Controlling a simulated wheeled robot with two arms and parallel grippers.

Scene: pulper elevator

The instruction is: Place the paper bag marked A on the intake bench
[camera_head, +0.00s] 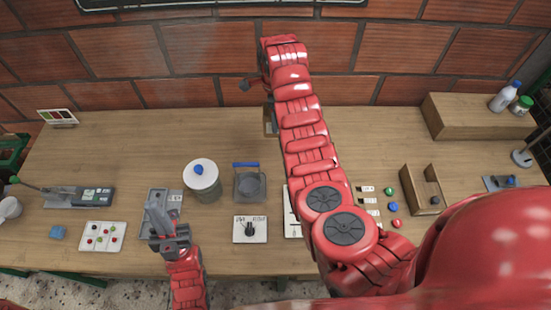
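No paper bag with a readable A shows. A small brown object (268,121) stands on the wooden bench (120,135), partly hidden behind my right arm; I cannot tell what it is. My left gripper (157,212) is over the bench at the front, above a grey tray (174,196); nothing is seen in it, and its finger gap is unclear. My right arm reaches far across the bench toward the brick wall. Its gripper (268,92) is mostly hidden at the arm's far end, so its fingers and any load cannot be made out.
A white-lidded canister (202,181), a blue-handled grey container (249,184) and a dial plate (250,229) stand mid-bench. A button tray (103,236) is left. A wooden holder (423,190) and coloured discs (393,207) are right. The back left bench is fairly clear.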

